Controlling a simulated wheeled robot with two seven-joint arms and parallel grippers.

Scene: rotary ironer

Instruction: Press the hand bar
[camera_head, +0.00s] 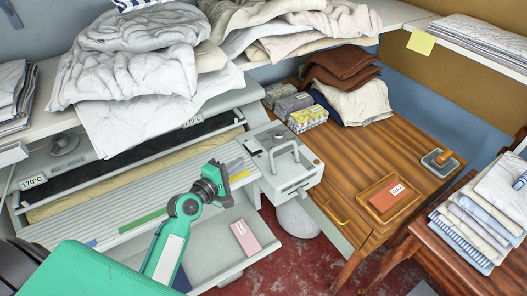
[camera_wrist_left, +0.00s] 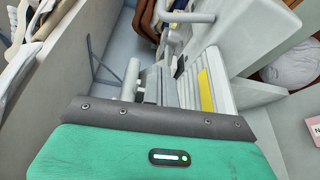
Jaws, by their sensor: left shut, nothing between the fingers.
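The ironer has a ribbed grey feed board (camera_head: 140,192) in front of its padded roll (camera_head: 130,178). Coloured strips, including a green one (camera_head: 142,221), mark its long front edge. A grey loop handle (camera_head: 287,150) stands on the end housing at the right; I cannot tell for sure which part is the hand bar. My left gripper (camera_head: 219,184) is shut and empty, over the right part of the feed board; whether it touches is unclear. In the left wrist view the ribbed board (camera_wrist_left: 202,84) with a yellow strip (camera_wrist_left: 206,90) lies beyond my green wrist. My right gripper is not in view.
Piled white linen (camera_head: 140,65) lies on the shelf behind. A wooden table (camera_head: 375,155) at the right holds boxes, brown and cream cloths, and a brick-red block in a tray. Folded cloths (camera_head: 470,225) sit far right. A pink card (camera_head: 245,238) lies in the lower tray.

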